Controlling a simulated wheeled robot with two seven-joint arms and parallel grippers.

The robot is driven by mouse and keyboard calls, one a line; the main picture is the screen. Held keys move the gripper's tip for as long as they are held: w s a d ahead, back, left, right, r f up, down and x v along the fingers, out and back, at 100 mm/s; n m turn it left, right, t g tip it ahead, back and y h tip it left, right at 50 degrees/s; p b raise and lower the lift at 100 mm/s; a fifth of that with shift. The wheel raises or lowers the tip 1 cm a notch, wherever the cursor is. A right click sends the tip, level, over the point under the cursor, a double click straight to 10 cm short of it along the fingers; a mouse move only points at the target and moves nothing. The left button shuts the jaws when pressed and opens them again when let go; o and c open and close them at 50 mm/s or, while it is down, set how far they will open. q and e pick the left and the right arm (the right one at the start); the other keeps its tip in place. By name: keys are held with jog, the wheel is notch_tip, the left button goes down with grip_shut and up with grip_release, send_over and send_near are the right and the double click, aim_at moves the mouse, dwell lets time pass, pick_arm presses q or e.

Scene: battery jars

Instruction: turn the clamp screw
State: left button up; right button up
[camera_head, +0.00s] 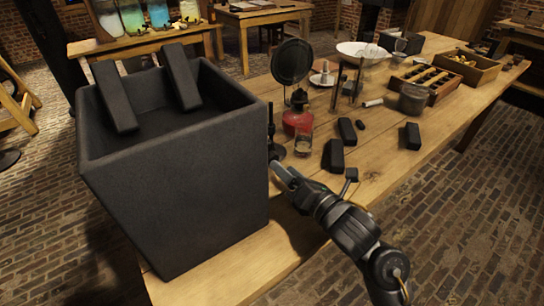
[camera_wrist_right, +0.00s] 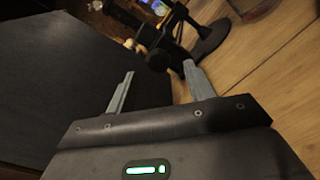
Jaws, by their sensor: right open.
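A dark stand (camera_head: 271,127) with a round base stands on the wooden table just right of the large dark bin. In the right wrist view the stand's round base (camera_wrist_right: 208,42) and a dark clamp part (camera_wrist_right: 158,59) show. I cannot clearly pick out the clamp screw on it. My right gripper (camera_head: 273,166) reaches in from the lower right beside the bin wall. In the right wrist view its two fingers (camera_wrist_right: 159,69) are apart, with the clamp part just beyond and between the tips. Contact cannot be told. My left gripper is not in view.
The tall dark bin (camera_head: 175,195) fills the table's left end, close beside my right gripper. A red lamp (camera_head: 297,122), a small glass jar (camera_head: 303,143) and several dark blocks (camera_head: 335,155) stand to the right. Wooden trays (camera_head: 428,85) lie further back.

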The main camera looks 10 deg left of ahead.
aim_at(272, 158)
jog(key=x, duration=0.6)
jog(key=shift+a, duration=0.15)
jog(key=c, duration=1)
